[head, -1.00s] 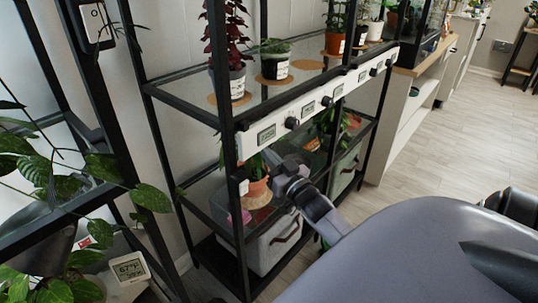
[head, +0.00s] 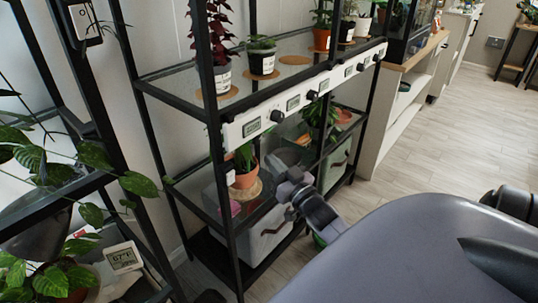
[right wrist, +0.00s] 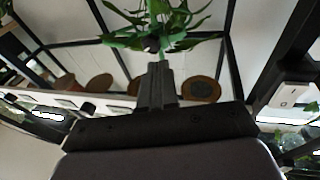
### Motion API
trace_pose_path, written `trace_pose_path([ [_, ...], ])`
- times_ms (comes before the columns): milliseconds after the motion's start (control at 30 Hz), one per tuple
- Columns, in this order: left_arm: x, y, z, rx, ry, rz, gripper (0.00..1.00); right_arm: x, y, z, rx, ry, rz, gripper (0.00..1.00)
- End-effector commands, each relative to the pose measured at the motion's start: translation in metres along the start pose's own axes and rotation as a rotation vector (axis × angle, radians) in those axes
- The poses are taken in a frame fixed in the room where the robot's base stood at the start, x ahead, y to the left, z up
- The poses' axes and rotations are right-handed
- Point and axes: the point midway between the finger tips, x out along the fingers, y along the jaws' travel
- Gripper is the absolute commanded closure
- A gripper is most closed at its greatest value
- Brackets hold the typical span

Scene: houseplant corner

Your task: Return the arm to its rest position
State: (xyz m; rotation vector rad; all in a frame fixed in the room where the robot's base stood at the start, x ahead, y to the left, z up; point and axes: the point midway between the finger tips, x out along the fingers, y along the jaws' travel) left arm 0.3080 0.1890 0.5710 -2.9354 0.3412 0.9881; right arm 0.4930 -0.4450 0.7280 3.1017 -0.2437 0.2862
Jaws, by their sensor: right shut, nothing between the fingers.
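My right gripper (head: 284,160) is at the front of the black shelf rack, near its lower glass shelf and under the white control strip. It is to the right of a terracotta pot (head: 246,175) with a green plant on a cork mat. In the right wrist view, the fingers (right wrist: 157,80) are together with nothing between them. Green leaves (right wrist: 165,28) show beyond the fingertips there. My right forearm runs down to the right toward my grey body. My left gripper is not in view.
The white strip (head: 290,100) with displays and black knobs runs along the rack's front edge. Upper-shelf pots include a dark red plant (head: 215,40). A grey bin (head: 270,225) sits below. A leafy plant stand fills the left. Floor (head: 450,145) at right is clear.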

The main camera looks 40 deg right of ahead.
Motion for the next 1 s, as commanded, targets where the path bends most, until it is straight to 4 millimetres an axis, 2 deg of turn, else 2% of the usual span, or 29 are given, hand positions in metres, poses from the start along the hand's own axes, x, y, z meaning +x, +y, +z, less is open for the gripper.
trace_pose_path([
  [200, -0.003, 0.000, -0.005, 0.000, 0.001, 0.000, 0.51, -0.040, 0.003, 0.000, 0.002, -0.002, 0.000, 1.00],
  [400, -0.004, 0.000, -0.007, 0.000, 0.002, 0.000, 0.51, -0.065, 0.005, 0.000, 0.002, 0.000, -0.001, 1.00],
  [600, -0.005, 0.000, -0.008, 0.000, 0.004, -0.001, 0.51, -0.075, 0.006, -0.001, 0.002, 0.002, -0.001, 1.00],
  [867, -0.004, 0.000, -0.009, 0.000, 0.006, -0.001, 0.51, -0.076, 0.004, 0.000, 0.003, -0.002, -0.003, 1.00],
  [1000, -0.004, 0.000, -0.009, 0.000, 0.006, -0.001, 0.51, -0.083, -0.016, 0.015, 0.002, -0.076, -0.020, 1.00],
])
